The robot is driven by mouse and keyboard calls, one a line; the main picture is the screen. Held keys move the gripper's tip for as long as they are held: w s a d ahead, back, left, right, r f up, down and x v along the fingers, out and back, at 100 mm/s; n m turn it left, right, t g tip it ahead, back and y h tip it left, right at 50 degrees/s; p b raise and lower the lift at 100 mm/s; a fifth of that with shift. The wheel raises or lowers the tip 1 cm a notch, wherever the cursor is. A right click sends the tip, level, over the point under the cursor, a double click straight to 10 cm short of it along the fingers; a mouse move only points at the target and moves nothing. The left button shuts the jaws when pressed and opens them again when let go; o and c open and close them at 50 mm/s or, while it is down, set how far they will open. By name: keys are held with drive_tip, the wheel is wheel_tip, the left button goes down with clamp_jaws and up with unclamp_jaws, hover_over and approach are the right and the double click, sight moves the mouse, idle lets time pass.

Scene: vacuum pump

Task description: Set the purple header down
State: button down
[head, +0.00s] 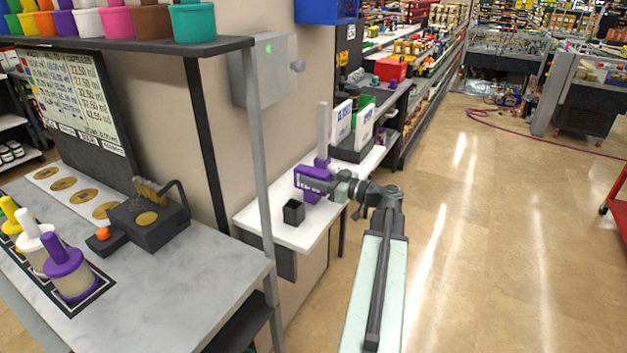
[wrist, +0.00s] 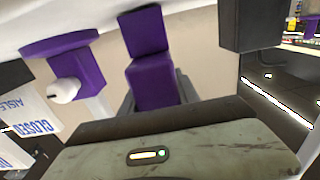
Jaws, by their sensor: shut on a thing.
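The purple header (head: 312,175) is a blocky piece at the end of my arm, over the white counter (head: 256,222) in the head view. My gripper (head: 326,183) is shut on it. In the wrist view the purple header (wrist: 154,82) shows as two stacked purple faces in front of the gripper body. I cannot tell whether its underside touches the counter. A pale grey post (head: 322,128) with a purple collar stands just behind it; the collar (wrist: 58,44) and a white knob also show in the wrist view. The fingertips are mostly hidden.
A small black open box (head: 293,212) stands on the counter, left of my gripper. White and green boards (head: 352,122) stand in a dark holder behind. A wall and metal post (head: 258,150) border the left. The floor (head: 480,230) on the right is clear.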

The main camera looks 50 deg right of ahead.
drive_tip(key=shift+f, duration=0.25)
drive_tip(key=c, duration=0.9)
unclamp_jaws()
drive_tip(key=shift+r, duration=0.1)
drive_tip(key=shift+r, duration=0.1)
drive_tip(key=shift+s+r, duration=0.1)
drive_tip(key=shift+s, duration=0.1)
drive_tip(key=v, duration=1.1)
drive_tip(key=shift+s+d, duration=0.1)
drive_tip(key=shift+s, duration=0.15)
